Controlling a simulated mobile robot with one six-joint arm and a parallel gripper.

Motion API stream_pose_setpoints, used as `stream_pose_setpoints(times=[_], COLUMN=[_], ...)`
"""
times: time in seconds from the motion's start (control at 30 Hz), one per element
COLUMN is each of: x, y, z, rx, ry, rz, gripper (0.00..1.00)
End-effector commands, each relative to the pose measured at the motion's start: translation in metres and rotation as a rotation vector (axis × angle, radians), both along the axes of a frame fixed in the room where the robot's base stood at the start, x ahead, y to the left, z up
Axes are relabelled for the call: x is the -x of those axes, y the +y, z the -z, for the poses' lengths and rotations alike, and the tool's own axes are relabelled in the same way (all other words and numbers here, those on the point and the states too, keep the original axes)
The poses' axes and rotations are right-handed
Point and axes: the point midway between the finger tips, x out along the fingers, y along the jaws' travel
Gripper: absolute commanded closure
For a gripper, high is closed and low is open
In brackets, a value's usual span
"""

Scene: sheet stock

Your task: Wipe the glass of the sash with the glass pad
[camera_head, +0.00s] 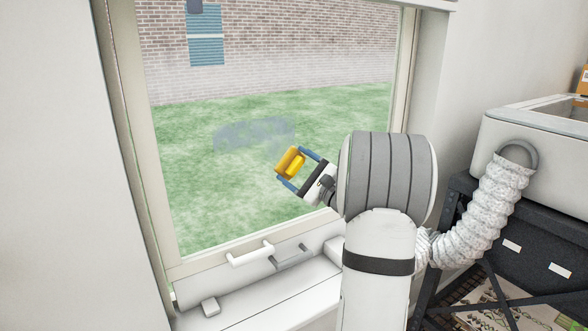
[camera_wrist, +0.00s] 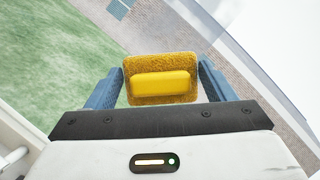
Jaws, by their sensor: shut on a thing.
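The sash (camera_head: 172,190) is a pale frame around a large pane of glass (camera_head: 225,180), with grass and a brick wall seen through it. A bluish-grey smear (camera_head: 253,132) shows around the middle of the glass. The glass pad (camera_head: 289,163) is yellow with a bar-shaped handle; it also shows in the wrist view (camera_wrist: 144,62). My gripper (camera_head: 300,171) has blue fingers shut on the pad, one on each side. The pad is in front of the glass, to the lower right of the smear. I cannot tell whether it touches the glass.
A small light block (camera_head: 210,306) lies on the sill (camera_head: 265,311). A pale machine with a ribbed white hose (camera_head: 485,205) stands on a dark stand at the right.

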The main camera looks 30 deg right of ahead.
Motion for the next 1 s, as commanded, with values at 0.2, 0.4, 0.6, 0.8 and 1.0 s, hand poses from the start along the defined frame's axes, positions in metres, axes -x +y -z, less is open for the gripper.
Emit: stream_pose_setpoints(times=[0.2, 0.4, 0.6, 0.8, 1.0], x=[0.0, 0.0, 0.0, 0.0, 0.0], y=[0.0, 0.0, 0.001, 0.001, 0.0], z=[-0.004, -0.021, -0.04, -0.054, -0.053], rx=[0.001, 0.0, 0.001, 0.0, 0.0], ry=[-0.001, -0.001, -0.002, -0.001, -0.001], rz=[0.001, 0.0, 0.0, 0.001, 0.001], gripper=[0.46, 0.46, 0.46, 0.46, 0.46])
